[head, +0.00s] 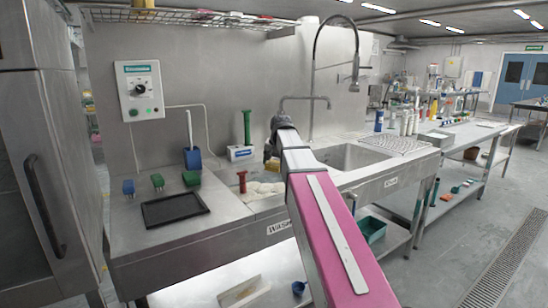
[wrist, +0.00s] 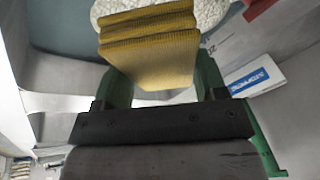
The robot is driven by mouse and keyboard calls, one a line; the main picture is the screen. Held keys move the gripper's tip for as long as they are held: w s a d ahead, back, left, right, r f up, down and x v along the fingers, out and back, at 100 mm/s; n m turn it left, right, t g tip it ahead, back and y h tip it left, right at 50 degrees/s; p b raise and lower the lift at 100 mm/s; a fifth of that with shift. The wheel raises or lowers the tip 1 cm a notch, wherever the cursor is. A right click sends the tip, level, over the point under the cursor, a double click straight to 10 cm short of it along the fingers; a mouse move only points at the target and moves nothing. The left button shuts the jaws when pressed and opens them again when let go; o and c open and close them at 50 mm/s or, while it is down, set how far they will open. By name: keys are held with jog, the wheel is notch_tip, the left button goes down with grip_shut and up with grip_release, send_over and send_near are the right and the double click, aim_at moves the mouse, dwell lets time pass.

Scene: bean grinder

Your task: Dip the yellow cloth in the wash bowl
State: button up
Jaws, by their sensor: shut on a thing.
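The yellow cloth (wrist: 150,45), folded in layers, is held between the green fingers of my gripper (wrist: 162,78) in the wrist view. White foam (wrist: 215,14) lies just beyond the cloth, in a blue-grey basin (wrist: 72,38) that I take for the wash bowl. The head view shows the foam (head: 264,189) in the counter basin above the "WASH" label (head: 279,226). My arm covers most of my gripper and the cloth there. I cannot tell whether the cloth touches the foam.
A red-handled tool (head: 242,181) stands at the basin's left edge. A white box with a blue label (head: 240,153) and a green upright tool (head: 247,127) stand behind. A dark tray (head: 174,209) lies on the left counter. A second sink (head: 350,157) is to the right.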

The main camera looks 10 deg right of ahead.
aim_at(273, 162)
notch_tip(273, 162, down, 14)
dwell(1.0)
jog(key=shift+r, duration=0.1)
dwell(0.4)
jog(key=shift+r, duration=8.4)
